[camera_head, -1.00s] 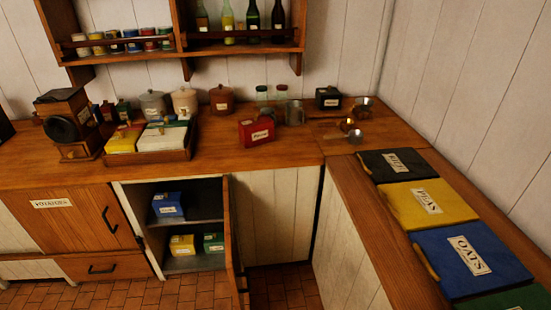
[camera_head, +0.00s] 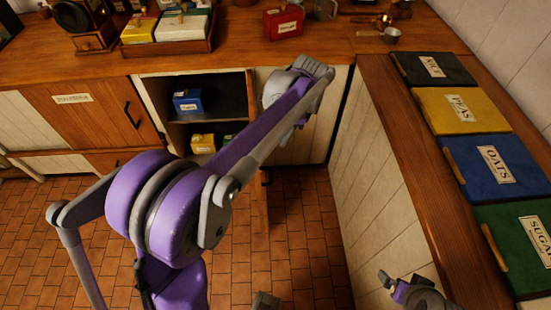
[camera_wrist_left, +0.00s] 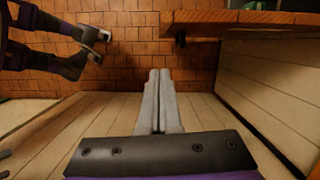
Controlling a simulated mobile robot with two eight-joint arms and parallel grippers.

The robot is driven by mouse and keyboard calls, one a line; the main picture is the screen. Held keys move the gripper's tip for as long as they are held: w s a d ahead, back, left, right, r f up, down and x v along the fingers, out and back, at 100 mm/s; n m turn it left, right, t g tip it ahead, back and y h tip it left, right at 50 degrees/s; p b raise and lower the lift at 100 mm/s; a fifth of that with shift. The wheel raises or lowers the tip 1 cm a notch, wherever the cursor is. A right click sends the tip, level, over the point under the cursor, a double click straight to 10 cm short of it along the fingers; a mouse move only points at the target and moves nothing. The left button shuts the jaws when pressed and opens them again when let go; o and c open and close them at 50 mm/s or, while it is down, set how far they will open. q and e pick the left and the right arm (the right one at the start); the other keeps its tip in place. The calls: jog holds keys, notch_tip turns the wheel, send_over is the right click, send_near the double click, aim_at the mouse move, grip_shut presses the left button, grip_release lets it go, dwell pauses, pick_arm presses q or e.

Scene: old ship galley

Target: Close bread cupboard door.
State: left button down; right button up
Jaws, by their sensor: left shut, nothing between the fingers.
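The bread cupboard (camera_head: 208,103) stands open below the counter. Its wooden door (camera_head: 259,205) swings out towards me, seen nearly edge-on, with a dark handle on its right face. In the left wrist view the door (camera_wrist_left: 240,17) crosses the upper right. My left gripper (camera_head: 284,138) is right of the door, its fingertips mostly hidden by my wrist. In the left wrist view its fingers (camera_wrist_left: 160,75) are shut and empty, with a gap to the door in that picture. My right gripper (camera_wrist_left: 100,46) shows open at that view's upper left; part of it shows low in the head view.
Blue (camera_head: 187,101) and yellow (camera_head: 203,143) boxes sit inside the cupboard. The potatoes door (camera_head: 95,110) is left of it. The right counter (camera_head: 400,130) with labelled bins limits room on the right. The tiled floor (camera_head: 305,240) in front is clear.

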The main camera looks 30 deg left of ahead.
pick_arm(q)
jog(key=s+a+f, duration=0.2)
jog(key=a+f, duration=0.3)
jog(key=f, duration=0.5)
jog(key=shift+s+f+m, duration=0.15)
jog(key=shift+m, duration=0.25)
jog(key=shift+a, duration=0.1)
